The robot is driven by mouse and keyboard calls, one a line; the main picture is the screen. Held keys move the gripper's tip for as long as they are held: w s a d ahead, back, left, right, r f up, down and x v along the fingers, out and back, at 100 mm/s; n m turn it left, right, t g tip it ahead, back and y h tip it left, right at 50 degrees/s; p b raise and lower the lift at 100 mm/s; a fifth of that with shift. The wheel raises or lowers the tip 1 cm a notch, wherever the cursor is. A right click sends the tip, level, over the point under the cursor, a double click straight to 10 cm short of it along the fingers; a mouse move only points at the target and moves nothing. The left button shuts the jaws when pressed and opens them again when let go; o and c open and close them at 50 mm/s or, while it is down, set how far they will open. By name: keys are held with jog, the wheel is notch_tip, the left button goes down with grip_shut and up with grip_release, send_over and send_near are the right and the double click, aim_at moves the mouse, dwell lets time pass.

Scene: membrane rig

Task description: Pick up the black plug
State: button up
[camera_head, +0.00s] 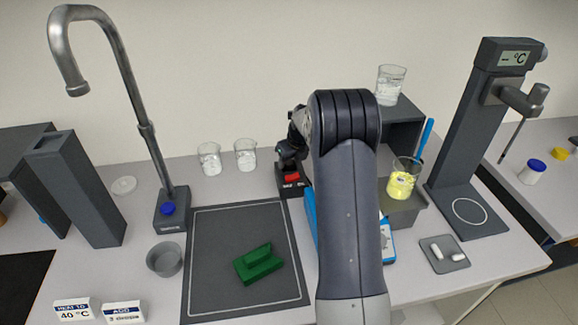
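My arm reaches away from me up the middle of the view, and its dark end with my gripper (291,152) is just left of the upper arm, near the back of the bench. It is over a small black box with a red switch (292,178). The fingers are small, dark and partly behind my arm, so I cannot tell whether they are open or shut. I cannot make out a separate black plug; it may be among the dark shapes at the gripper or hidden by my arm.
Two beakers of white material (209,158) stand left of the gripper. A green block (259,264) lies on the dark mat (208,232). A tall grey tap (146,133) is at left. A yellow-filled beaker (403,182) and a stand with a °C display (478,130) are at right.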

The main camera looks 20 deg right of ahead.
grip_shut()
jog(key=shift+r, duration=0.15)
